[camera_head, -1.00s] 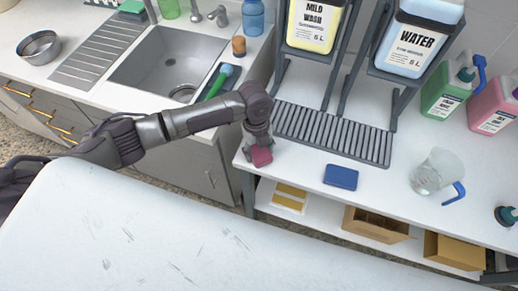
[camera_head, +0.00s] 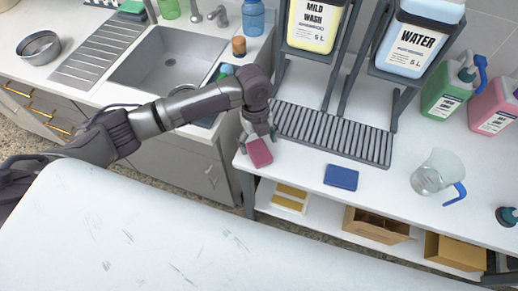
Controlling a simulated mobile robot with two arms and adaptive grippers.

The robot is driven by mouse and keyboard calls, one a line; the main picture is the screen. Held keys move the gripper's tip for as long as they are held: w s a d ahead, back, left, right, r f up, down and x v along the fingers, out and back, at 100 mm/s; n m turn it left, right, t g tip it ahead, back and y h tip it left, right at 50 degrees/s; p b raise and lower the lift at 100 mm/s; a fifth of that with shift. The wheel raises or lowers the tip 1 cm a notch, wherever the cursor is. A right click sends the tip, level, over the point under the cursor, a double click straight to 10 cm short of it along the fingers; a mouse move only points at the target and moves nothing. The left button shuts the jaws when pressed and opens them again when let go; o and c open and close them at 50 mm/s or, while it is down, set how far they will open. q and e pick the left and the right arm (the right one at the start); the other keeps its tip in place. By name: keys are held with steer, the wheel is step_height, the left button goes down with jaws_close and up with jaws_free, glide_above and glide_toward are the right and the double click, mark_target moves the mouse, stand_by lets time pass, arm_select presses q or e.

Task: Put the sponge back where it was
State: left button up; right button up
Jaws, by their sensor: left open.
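A pink-red, sponge-like block (camera_head: 259,153) lies at the left front corner of the white counter (camera_head: 300,165). My left gripper (camera_head: 258,134) is open just behind and above it, and its fingers are no longer around the block. A blue, flat block (camera_head: 341,177) lies on the counter to the right, in front of the drain grate. A green, sponge-like block (camera_head: 132,7) sits at the back of the sink's counter. I cannot tell from the picture which of these is the task's sponge. My right gripper is not in view.
A dark slotted grate (camera_head: 334,136) lies behind the blocks, under the mild wash (camera_head: 312,25) and water (camera_head: 416,38) containers. A clear jug (camera_head: 437,172) stands to the right. A sink (camera_head: 168,62) is at the left. The counter between blue block and jug is clear.

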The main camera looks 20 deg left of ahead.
mark_target(257, 147)
arm_select(q)
step_height(257, 147, up, 8)
steer(key=shift+w+a+f, duration=0.25)
steer(key=shift+w+a, duration=0.05)
stand_by(0.3)
